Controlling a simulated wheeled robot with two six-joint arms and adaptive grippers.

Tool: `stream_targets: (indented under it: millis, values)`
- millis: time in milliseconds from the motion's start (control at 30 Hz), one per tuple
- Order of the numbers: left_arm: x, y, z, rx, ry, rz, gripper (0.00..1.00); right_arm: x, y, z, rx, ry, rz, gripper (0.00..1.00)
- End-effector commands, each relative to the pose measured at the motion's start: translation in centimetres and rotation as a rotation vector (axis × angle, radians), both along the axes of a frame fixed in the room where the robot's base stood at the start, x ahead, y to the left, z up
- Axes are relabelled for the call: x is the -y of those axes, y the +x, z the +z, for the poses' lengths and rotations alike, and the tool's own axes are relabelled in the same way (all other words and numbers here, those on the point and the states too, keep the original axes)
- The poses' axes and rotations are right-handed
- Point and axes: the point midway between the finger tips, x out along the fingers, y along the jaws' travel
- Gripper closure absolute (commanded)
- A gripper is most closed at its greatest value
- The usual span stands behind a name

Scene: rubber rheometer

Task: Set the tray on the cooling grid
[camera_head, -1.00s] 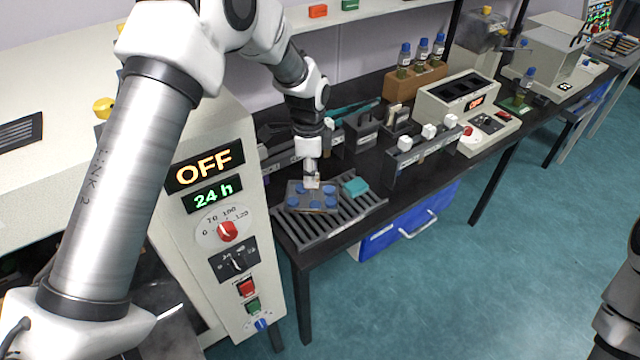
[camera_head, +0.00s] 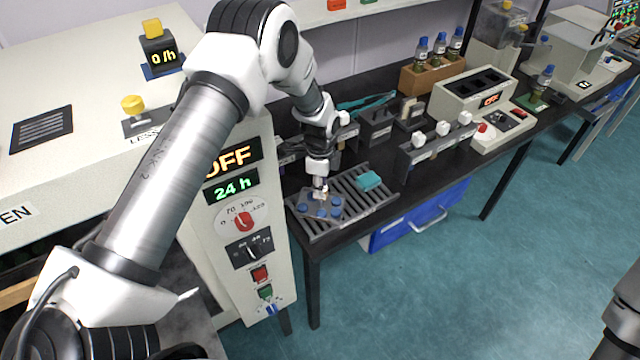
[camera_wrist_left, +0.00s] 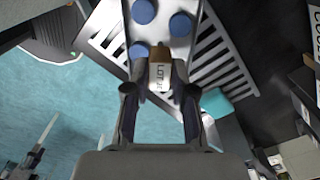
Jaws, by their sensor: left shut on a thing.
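The tray (camera_head: 312,216) is a small grey plate with several round blue discs. It lies over the left end of the cooling grid (camera_head: 375,206), a dark slatted rack at the near edge of the black bench. I cannot tell whether it touches the slats. My left gripper (camera_head: 320,194) comes down from above and is shut on the tray's upright tab. In the left wrist view, the tray (camera_wrist_left: 161,35) extends away from the gripper (camera_wrist_left: 161,82), with the tab's label between the fingers. The grid's pale slats (camera_wrist_left: 222,60) show beside it. My right gripper is out of view.
The white machine (camera_head: 232,225) with an OFF display stands close on the left. A rack with white knobs (camera_head: 432,150) and a bottle holder (camera_head: 428,76) stand farther right.

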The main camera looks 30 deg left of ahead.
Motion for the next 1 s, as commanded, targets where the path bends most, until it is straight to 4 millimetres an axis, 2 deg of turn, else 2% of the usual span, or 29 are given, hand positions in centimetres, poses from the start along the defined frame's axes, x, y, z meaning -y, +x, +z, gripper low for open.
stream_targets:
  millis: [33, 67, 100, 133, 467, 533, 667, 800, 1000]
  values:
    - [0.0, 0.0, -0.3, 0.000, 0.000, 0.000, 1.00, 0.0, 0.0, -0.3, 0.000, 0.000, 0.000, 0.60]
    - [0.0, 0.0, -0.2, 0.000, 0.000, 0.000, 0.69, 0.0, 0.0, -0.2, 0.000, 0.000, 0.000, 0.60]
    - [0.0, 0.0, -0.2, 0.000, 0.000, 0.000, 0.54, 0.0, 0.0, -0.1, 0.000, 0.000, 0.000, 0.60]
    - [0.0, 0.0, -0.2, 0.000, 0.000, 0.000, 0.50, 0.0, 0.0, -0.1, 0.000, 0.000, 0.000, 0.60]
    - [0.0, 0.0, 0.3, 0.000, 0.000, 0.001, 0.50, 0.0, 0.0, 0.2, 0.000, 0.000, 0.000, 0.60]
    - [0.0, 0.1, 0.7, 0.002, 0.000, 0.001, 0.50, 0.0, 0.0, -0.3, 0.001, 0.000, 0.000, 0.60]
    - [0.0, 0.2, 3.2, 0.006, 0.000, 0.001, 0.50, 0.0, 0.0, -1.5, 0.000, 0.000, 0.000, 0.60]
    - [0.0, 0.1, 7.0, 0.005, -0.001, 0.000, 0.50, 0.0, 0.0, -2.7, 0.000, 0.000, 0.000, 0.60]
    - [0.0, 0.1, 11.1, 0.002, 0.000, 0.000, 0.50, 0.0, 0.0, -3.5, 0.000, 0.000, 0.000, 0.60]
